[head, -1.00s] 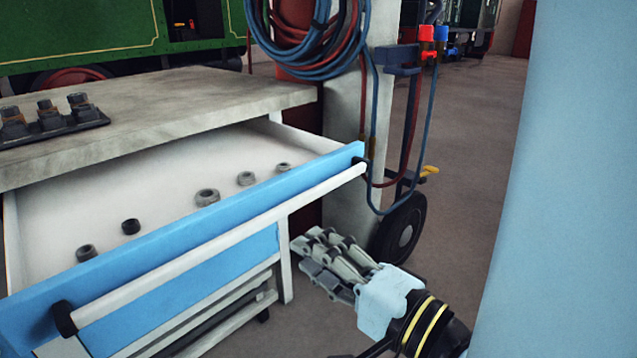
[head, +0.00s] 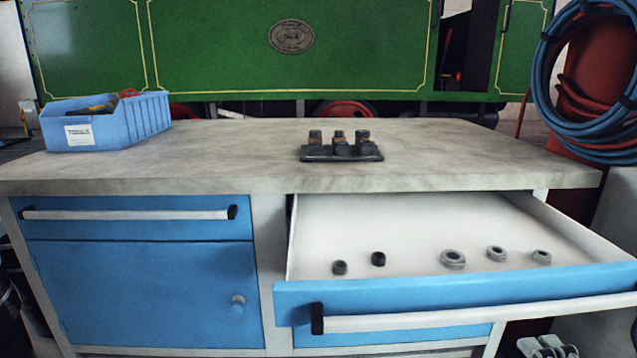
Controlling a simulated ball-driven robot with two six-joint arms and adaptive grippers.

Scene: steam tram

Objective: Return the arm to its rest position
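My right gripper (head: 548,347) shows only in part at the bottom right edge of the head view. Its grey finger links are just below the handle of the open drawer, and the rest is cut off by the frame. I see nothing held in the visible part, but I cannot tell whether it is open or shut. My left gripper is not in view.
A blue-fronted drawer (head: 420,303) stands pulled out, with several nuts inside. On the workbench top (head: 230,160) are a blue bin (head: 105,122) and a dark tray of bolts (head: 342,153). Coiled hoses (head: 590,90) hang at the right.

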